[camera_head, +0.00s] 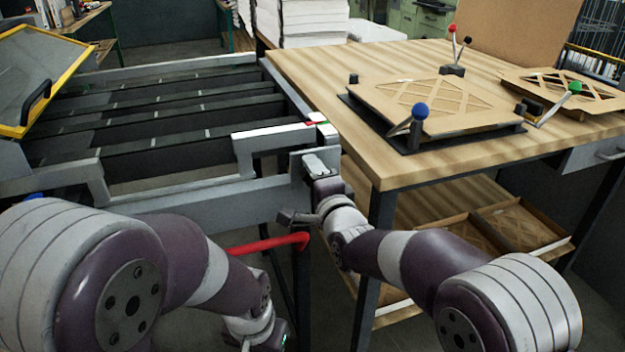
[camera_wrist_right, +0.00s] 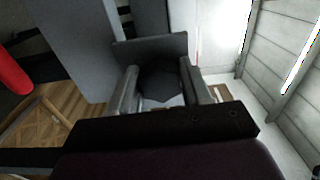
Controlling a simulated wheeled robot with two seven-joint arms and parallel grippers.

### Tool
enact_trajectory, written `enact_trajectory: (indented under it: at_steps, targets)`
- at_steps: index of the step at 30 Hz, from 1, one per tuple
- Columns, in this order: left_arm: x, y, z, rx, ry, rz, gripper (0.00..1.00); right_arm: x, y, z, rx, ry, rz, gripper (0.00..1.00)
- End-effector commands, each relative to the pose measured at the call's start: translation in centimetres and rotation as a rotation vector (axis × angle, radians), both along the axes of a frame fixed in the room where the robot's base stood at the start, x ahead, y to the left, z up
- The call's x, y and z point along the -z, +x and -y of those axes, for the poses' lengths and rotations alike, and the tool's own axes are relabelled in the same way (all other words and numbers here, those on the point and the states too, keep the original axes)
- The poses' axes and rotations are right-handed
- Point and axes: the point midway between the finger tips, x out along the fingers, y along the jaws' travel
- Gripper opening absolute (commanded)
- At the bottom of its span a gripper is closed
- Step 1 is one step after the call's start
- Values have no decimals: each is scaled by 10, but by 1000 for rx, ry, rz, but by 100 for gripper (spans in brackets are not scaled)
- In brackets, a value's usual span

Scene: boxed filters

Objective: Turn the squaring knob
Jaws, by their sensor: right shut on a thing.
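My right gripper (camera_head: 318,164) is at the front right corner of the grey machine frame (camera_head: 215,196). In the right wrist view my right gripper (camera_wrist_right: 163,92) has its two fingers on either side of a dark faceted knob (camera_wrist_right: 160,80) and is shut on it. The knob sits in front of a grey plate. In the head view the knob is hidden by the gripper. My left arm hangs low at the bottom left, and its fingers are out of view.
A red bar (camera_head: 268,243) sticks out below the frame, between my arms. A wooden table (camera_head: 345,72) to the right holds a cardboard sheet in a fixture (camera_head: 445,105) with coloured-ball levers. A yellow-edged panel (camera_head: 35,75) stands at the left.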

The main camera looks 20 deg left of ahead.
Motion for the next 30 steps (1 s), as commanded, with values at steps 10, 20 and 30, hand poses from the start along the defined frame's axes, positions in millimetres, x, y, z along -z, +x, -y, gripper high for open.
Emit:
enact_trajectory:
  at_steps: [10,20,30]
  targets:
    - [2,0,0,0,0,0,43,1,0,0,0,26,-21,18]
    - [2,0,0,0,0,0,43,1,0,0,0,25,-20,69]
    - [2,0,0,0,0,0,43,1,-4,2,0,25,-20,69]
